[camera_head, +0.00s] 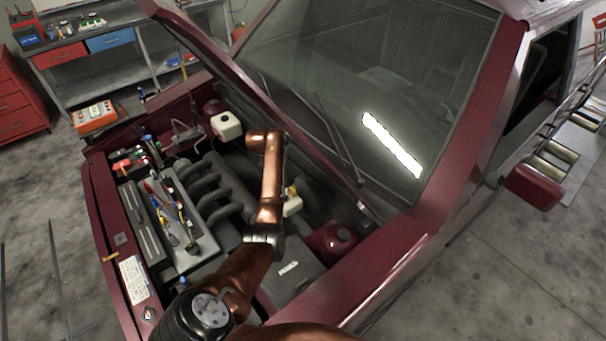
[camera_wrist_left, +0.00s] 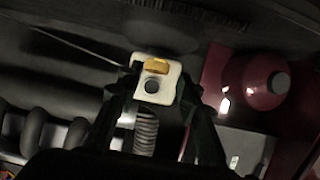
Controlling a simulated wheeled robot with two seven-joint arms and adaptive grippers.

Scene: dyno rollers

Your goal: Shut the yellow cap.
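The yellow cap (camera_wrist_left: 157,66) sits at the far edge of a small white reservoir (camera_wrist_left: 168,92) in the left wrist view. A dark round opening (camera_wrist_left: 152,87) shows uncovered just below the cap, so the cap stands open. In the head view the yellow cap (camera_head: 291,190) and white reservoir (camera_head: 293,206) show just right of my copper-coloured arm. My left gripper (camera_wrist_left: 163,84) has its dark fingers apart, one on each side of the reservoir in the picture; whether they touch it I cannot tell. In the head view this gripper is hidden behind the arm. My right gripper is not in view.
A dark red dome (camera_wrist_left: 265,84) stands right of the reservoir. Ribbed hoses (camera_wrist_left: 45,130) lie at left. The engine bay holds another white tank (camera_head: 226,126) and curved intake pipes (camera_head: 212,182). The windshield (camera_head: 370,80) and red fender (camera_head: 375,270) bound it.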

